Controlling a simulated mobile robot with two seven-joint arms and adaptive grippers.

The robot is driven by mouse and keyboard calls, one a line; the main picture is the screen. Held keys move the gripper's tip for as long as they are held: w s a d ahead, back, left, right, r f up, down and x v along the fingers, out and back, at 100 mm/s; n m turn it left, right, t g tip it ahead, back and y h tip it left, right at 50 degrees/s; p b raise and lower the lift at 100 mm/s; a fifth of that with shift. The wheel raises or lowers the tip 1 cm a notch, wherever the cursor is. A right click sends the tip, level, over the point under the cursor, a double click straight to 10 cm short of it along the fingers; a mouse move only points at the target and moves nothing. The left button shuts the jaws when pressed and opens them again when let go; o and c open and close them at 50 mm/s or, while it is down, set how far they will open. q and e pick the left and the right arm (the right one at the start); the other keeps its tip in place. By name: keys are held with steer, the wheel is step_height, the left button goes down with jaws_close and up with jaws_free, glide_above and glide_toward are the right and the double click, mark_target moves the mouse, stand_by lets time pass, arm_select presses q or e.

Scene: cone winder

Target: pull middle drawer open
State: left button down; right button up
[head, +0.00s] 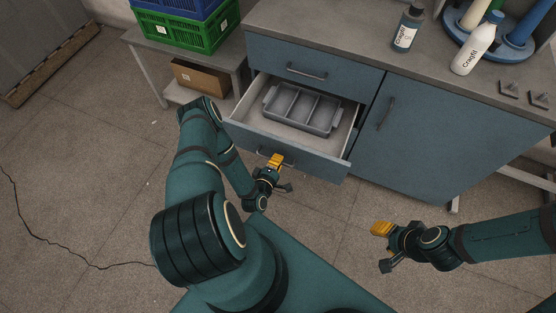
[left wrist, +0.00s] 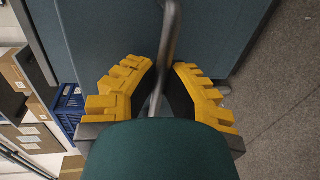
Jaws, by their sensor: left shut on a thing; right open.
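The middle drawer (head: 280,150) of the blue-grey cabinet stands pulled out, with its inside in view. A grey divided tray (head: 302,109) sits in it. My left gripper (head: 276,160) is at the drawer front, shut on the drawer's bar handle. In the left wrist view the handle (left wrist: 168,50) runs between the yellow fingers of the left gripper (left wrist: 163,90), and the blue-grey drawer front is behind it. My right gripper (head: 382,243) is open and empty over the floor, to the right of and apart from the drawer.
A closed top drawer (head: 310,70) is above the open one, and a closed cupboard door (head: 430,140) is to the right. Bottles (head: 474,50) stand on the counter. A side table with a green crate (head: 185,32) stands left. A dark cable (head: 50,238) lies on the floor.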

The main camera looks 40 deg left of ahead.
arm_select(q)
steer(key=c, duration=1)
jaws_free()
steer(key=v, duration=1.2)
